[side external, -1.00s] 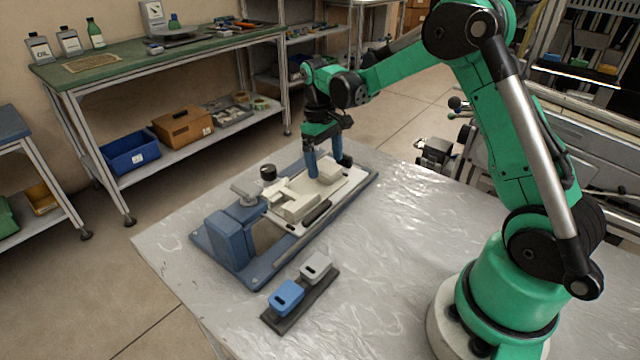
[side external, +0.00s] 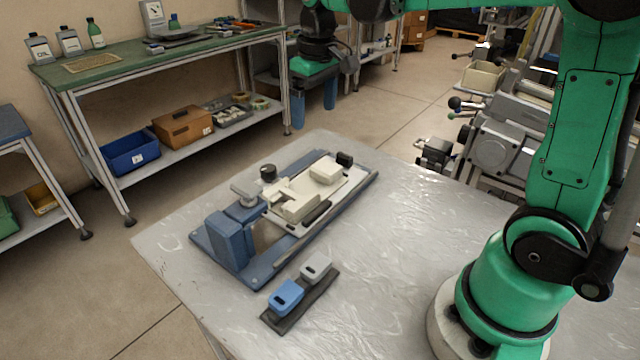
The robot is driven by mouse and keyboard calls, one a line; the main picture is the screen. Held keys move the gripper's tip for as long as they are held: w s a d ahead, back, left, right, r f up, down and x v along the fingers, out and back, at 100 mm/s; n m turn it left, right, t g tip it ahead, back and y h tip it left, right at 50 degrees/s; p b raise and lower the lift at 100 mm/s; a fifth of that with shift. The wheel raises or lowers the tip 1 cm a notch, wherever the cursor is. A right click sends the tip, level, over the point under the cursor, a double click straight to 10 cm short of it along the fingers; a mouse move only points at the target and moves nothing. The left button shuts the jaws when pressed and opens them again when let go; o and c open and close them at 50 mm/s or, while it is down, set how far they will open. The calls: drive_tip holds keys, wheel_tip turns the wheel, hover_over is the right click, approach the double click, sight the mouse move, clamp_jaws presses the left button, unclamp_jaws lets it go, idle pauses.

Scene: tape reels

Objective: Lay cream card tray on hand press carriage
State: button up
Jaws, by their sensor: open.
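The cream card tray (side external: 326,170), a small pale block in this view, lies flat on the far part of the hand press carriage (side external: 338,187). The carriage is a light plate on the blue press base (side external: 265,270). My gripper (side external: 314,112) is high above and beyond the press, clear of the tray, with its two blue fingers spread apart and nothing between them.
Other cream parts (side external: 298,207) sit on the carriage's near half, close to the blue press head (side external: 230,240). A dark holder with a blue piece (side external: 287,298) and a grey piece (side external: 316,266) lies in front.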

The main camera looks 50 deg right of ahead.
drive_tip(key=s+a+f+t, duration=0.3)
drive_tip(key=s+a+t, duration=0.3)
drive_tip(key=s, duration=0.3)
drive_tip(key=shift+a+f+y, duration=0.3)
drive_tip(key=shift+a+f, duration=0.05)
drive_tip(key=shift+a, duration=0.35)
